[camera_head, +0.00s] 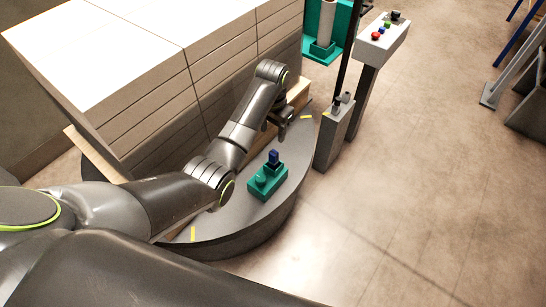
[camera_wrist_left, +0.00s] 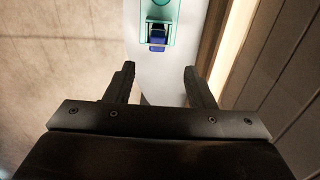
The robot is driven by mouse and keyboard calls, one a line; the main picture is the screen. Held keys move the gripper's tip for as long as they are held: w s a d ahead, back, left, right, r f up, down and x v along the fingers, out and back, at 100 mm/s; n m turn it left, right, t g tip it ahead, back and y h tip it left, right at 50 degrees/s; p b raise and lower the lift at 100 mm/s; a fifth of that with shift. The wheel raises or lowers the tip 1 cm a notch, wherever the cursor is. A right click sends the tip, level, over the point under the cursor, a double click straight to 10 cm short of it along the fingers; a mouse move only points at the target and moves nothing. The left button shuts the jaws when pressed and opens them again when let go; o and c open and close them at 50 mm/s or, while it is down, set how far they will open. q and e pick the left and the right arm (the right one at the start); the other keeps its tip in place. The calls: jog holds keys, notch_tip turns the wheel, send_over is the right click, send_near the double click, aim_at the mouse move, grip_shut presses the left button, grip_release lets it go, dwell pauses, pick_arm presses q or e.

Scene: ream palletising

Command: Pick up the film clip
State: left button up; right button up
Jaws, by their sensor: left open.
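The film clip appears to be the small blue piece (camera_head: 273,155) standing upright on a teal holder (camera_head: 267,181) on the grey round turntable. In the left wrist view the blue piece (camera_wrist_left: 157,39) and the teal holder (camera_wrist_left: 172,10) show at the top, beyond the fingertips. My left gripper (camera_head: 284,117) hangs over the turntable, above and behind the holder in the head view. In its wrist view the two fingers (camera_wrist_left: 160,82) are apart with nothing between them. The blue piece is clear of both fingers. My right gripper is not in view.
A large stack of white-topped reams (camera_head: 150,60) on a pallet stands on the turntable (camera_head: 250,222), close beside my left arm. A dark mast, a teal carriage with a film roll (camera_head: 327,22) and a button post (camera_head: 382,38) stand behind.

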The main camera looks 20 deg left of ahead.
aim_at(274, 153)
pick_arm(q)
notch_tip(274, 153, down, 8)
jog(key=shift+f+b, duration=0.1)
jog(key=shift+b, duration=0.8)
jog(key=shift+d+f+b, duration=0.2)
jog(key=shift+f+b, duration=0.6)
jog(key=shift+f, duration=2.15)
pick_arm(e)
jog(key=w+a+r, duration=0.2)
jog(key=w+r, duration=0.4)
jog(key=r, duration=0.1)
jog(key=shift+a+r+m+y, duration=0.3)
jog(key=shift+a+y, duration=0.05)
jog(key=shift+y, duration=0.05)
pick_arm(q)
jog(key=c, duration=1.1)
jog(key=shift+o, duration=0.2)
jog(key=shift+r, duration=0.15)
